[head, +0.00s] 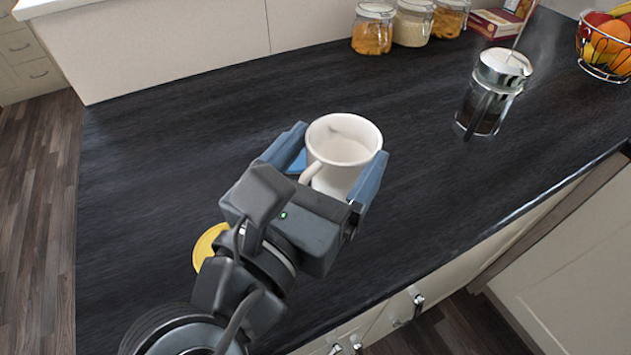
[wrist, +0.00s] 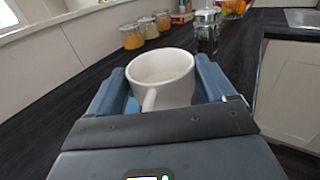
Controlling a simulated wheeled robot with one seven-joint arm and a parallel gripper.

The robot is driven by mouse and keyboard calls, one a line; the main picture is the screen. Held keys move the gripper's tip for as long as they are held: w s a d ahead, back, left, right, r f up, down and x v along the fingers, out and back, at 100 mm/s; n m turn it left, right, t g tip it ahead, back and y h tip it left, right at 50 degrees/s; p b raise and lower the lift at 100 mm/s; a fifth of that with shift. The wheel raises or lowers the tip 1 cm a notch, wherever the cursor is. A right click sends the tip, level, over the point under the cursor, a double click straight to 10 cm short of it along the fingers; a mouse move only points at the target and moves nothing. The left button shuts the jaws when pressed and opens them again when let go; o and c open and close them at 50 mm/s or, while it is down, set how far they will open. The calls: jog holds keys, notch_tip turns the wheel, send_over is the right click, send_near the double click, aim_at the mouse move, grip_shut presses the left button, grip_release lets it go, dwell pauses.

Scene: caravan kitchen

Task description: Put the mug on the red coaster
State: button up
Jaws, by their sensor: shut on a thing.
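A white mug (head: 342,150) stands upright between the two blue-grey fingers of my gripper (head: 338,146), which is shut on it. The mug's handle points back toward my wrist. The mug also shows in the wrist view (wrist: 162,80), between the fingers. I cannot tell whether its base touches the counter. No red coaster shows in either view; the mug and my arm hide part of the counter.
A yellow disc (head: 206,246) lies partly behind my arm. A bright blue patch (head: 298,163) shows beside the mug, mostly hidden. A French press (head: 492,92), jars (head: 413,22) and a fruit basket (head: 606,45) stand farther back. The counter's left side is clear.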

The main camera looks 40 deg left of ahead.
aim_at(314, 184)
jog(key=shift+s+a+f, duration=0.1)
jog(key=shift+a+f, duration=0.15)
jog(key=shift+a, duration=0.25)
jog(key=shift+s+a+f, duration=0.1)
jog(key=shift+a+f, duration=0.15)
jog(key=shift+a, duration=0.2)
jog(key=shift+a+f, duration=0.1)
jog(key=shift+f, duration=0.15)
jog(key=shift+f+b, duration=0.3)
jog(key=shift+f, duration=1.55)
jog(key=o, duration=1.1)
jog(key=shift+f, duration=0.15)
jog(key=shift+s, duration=0.3)
jog(key=s, duration=0.3)
jog(key=s+d, duration=0.1)
jog(key=s, duration=0.3)
jog(key=s+d, duration=0.1)
jog(key=s, duration=0.3)
jog(key=shift+s+d, duration=0.1)
jog(key=shift+d, duration=0.1)
